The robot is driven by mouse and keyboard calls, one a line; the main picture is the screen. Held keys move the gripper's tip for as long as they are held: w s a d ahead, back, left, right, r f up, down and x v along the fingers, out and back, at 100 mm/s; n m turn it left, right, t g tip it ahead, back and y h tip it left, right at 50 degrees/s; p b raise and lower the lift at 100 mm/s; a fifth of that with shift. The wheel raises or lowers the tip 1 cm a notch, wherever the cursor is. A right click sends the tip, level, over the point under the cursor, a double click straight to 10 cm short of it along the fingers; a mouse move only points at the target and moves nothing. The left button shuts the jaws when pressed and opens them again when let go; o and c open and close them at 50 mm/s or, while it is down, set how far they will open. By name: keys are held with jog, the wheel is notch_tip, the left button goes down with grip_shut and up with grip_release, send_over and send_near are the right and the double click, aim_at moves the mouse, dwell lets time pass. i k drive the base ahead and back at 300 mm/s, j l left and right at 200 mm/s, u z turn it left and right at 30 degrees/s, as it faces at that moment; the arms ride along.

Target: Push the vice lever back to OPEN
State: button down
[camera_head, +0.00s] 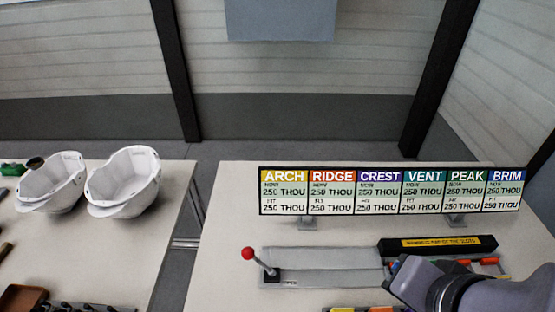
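The vice lever is a dark rod with a red ball knob (248,253), at the left end of a long grey vice body (325,258) on the right-hand table. The rod leans up and to the left from a dark pivot. A small label (290,283) beside its foot seems to read OPEN. My arm (445,287) enters at the lower right, in front of the right end of the vice and well apart from the lever. My gripper's fingers do not show.
A sign board (390,191) stands behind the vice. A black bar with a yellow label (437,244) lies at the vice's right. Two white helmet shells (124,182) sit on the left table (165,210), across a gap. The table left of the lever is clear.

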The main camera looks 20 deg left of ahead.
aim_at(247, 253)
jog(key=u, duration=1.45)
